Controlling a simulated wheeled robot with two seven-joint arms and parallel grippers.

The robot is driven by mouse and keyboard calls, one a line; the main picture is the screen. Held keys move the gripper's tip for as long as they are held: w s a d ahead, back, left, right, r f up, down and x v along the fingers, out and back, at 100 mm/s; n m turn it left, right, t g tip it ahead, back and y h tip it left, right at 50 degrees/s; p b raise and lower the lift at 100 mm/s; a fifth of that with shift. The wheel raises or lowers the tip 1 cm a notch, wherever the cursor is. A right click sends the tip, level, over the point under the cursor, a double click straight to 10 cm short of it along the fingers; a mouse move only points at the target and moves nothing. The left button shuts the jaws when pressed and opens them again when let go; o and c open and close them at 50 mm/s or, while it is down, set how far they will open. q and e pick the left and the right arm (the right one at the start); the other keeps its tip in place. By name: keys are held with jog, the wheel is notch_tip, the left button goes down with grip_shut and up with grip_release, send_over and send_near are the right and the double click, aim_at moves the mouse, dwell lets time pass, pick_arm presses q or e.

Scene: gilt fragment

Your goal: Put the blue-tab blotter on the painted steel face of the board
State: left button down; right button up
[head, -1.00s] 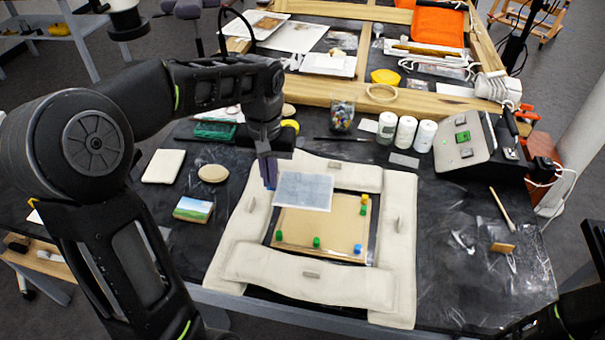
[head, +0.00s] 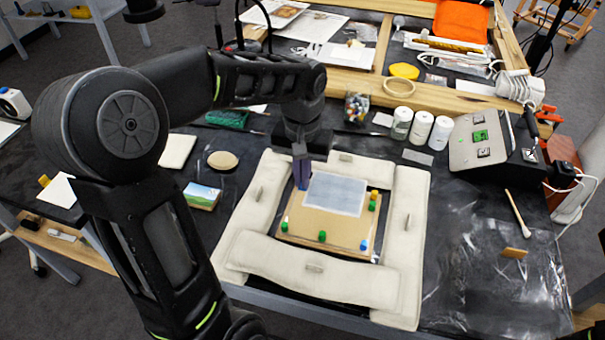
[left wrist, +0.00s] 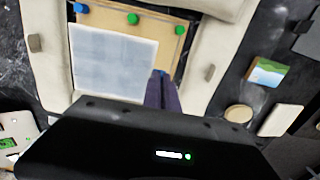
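The blotter, a pale blue-grey sheet (head: 336,194), lies flat on or just above the tan panel (head: 310,229) inside the cushions. It also shows in the left wrist view (left wrist: 112,60). My left gripper (head: 302,174) is at the blotter's left edge, its fingers closed together; in the left wrist view the fingertips (left wrist: 162,80) meet a small blue tab (left wrist: 160,73). Whether the sheet touches the panel is hard to tell. A sloped board with a grey face (head: 468,153) stands at right, with green and dark pieces on it. My right gripper is out of view.
Cream cushions (head: 310,268) surround the panel, and green, blue and yellow pegs stand at its edges. White jars (head: 421,127) stand left of the sloped board. A small painting (head: 201,195) lies at left. A wooden-handled tool (head: 517,214) lies at right.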

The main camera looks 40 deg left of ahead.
aim_at(302, 208)
pick_arm(q)
jog(key=shift+f+b, duration=2.4)
jog(key=shift+f, duration=1)
jog(key=shift+f+b, duration=0.3)
jog(key=shift+f, duration=0.15)
jog(key=c, duration=2.1)
grip_release()
jog(key=shift+c, duration=0.2)
jog(key=o, duration=0.6)
jog(key=shift+c, duration=0.2)
jog(key=shift+r, duration=0.1)
jog(key=shift+r, duration=3.85)
